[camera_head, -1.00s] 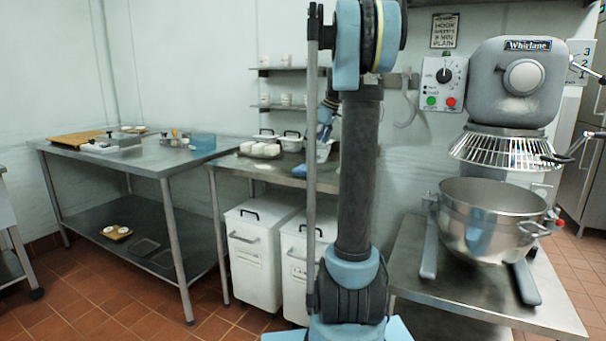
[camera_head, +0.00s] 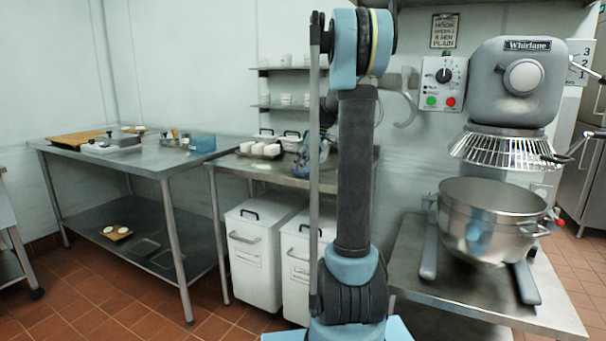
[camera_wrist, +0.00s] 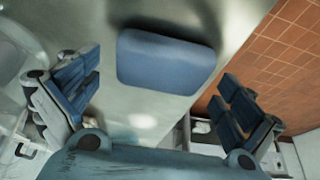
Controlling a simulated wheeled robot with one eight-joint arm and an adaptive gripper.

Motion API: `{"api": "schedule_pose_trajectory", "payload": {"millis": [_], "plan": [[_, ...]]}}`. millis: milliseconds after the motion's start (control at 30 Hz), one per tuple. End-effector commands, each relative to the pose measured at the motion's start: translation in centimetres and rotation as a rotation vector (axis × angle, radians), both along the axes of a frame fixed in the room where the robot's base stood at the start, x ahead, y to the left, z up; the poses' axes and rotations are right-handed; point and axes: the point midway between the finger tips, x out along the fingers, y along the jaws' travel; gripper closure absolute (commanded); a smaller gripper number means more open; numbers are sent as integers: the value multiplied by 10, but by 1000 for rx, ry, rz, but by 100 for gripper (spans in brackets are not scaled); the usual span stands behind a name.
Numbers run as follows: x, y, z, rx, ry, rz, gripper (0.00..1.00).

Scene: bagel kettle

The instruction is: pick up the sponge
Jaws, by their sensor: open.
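The sponge (camera_wrist: 166,62) is a dark blue, rounded rectangular block. In the wrist view it lies flat on a grey metal tabletop (camera_wrist: 215,20), close to the table's edge. My gripper (camera_wrist: 160,82) is open, its blue padded fingers spread wide to the left and right of the sponge's near side. Nothing is between the fingers, and the sponge lies just beyond them in the picture. In the head view my gripper (camera_head: 303,160) is low over the right part of the middle table (camera_head: 262,166). There I cannot clearly tell the sponge from my gripper.
A tray of white pieces (camera_head: 259,150) and lidded containers (camera_head: 290,136) stand on the same table. White bins (camera_head: 254,255) are below. A mixer with a steel bowl (camera_head: 490,215) stands at right. In the wrist view, brown floor tiles (camera_wrist: 285,45) show past the table edge.

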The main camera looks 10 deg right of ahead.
Motion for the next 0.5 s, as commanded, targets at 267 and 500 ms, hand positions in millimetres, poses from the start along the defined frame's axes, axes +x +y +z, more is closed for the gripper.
{"api": "schedule_pose_trajectory", "payload": {"millis": [267, 500], "plan": [[0, 0, 0, 0, 0, 0, 20], [0, 0, 0, 0, 0, 0, 40]]}}
